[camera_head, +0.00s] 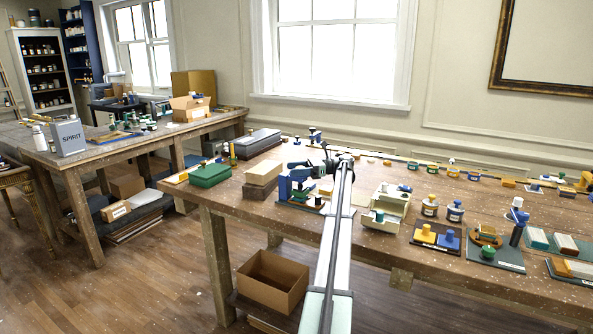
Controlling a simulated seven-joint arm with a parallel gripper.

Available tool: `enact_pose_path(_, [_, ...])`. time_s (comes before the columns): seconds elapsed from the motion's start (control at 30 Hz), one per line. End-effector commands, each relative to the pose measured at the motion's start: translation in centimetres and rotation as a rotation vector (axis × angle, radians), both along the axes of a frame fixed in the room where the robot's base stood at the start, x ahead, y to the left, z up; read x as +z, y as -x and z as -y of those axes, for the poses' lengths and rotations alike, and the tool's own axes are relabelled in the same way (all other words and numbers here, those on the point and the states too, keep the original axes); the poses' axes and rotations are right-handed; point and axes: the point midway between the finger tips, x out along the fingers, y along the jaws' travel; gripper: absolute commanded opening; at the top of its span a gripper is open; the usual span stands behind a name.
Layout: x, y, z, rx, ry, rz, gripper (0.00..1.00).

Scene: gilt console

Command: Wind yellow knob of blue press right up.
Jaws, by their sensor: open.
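The blue press (284,188) stands on the long wooden workbench, just left of my arm. Its yellow knob is hard to make out at this size; my wrist and arm cover part of that area. My arm reaches in from the bottom of the picture and ends in a dark wrist above and beside the press. My gripper (312,170) is at the upper part of the press, small and partly merged with it in the picture. It is open. I cannot tell whether its fingers are around the knob or apart from it.
Left of the press are pale blocks (263,172) and a green box (210,175). Right of my arm stand a cream-and-green machine (386,207), two jars and a tray with yellow and blue knobs (436,236). A cardboard box (272,281) sits below the bench.

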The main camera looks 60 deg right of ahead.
Motion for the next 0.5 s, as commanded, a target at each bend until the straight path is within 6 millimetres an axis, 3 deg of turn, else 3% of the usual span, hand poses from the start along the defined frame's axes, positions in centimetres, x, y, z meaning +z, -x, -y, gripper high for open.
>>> enact_pose_path(0.27, [1.0, 0.0, 0.1, -0.001, 0.001, 0.002, 0.65])
enact_pose_path(0.5, [4.7, 0.0, 0.1, -0.001, 0.002, 0.002, 0.65])
